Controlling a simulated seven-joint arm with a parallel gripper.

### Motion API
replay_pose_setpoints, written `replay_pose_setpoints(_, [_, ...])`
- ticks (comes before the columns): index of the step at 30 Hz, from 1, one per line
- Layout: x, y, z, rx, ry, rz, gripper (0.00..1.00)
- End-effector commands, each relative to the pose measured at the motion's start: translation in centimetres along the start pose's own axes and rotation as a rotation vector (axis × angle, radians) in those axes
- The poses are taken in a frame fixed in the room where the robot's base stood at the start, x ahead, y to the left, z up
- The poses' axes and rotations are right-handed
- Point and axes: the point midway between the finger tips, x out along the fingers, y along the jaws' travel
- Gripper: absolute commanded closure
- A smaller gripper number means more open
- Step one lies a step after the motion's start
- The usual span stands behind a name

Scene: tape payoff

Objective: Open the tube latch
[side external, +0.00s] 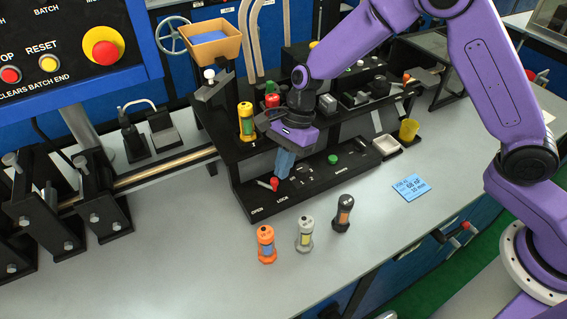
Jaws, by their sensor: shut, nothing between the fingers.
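A small lever with a red knob (273,184) sits on the front black panel (262,206), near the printed words OPEN and LOCK. It appears to be the tube latch. My gripper (283,176) has a purple body and blue fingers, and it points down just above and right of the red knob. The fingers are shut and hold nothing. Whether they touch the knob cannot be told from this view. A yellow tube (246,121) stands upright on the raised black deck, left of my gripper.
Orange (266,244), grey (304,234) and black (343,213) tubes stand on the grey bench in front of the panel. A green knob (333,159) and a white tray (387,146) lie to the right. A blue card (411,188) lies near the bench edge.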

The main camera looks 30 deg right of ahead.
Motion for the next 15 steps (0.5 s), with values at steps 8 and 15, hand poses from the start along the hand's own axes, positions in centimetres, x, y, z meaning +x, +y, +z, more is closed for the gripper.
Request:
replay_pose_setpoints(8, [0.2, 0.4, 0.5, 0.077, 0.000, -0.027, 1.00])
replay_pose_setpoints(15, [0.6, 1.0, 1.5, 0.239, 0.001, -0.086, 1.00])
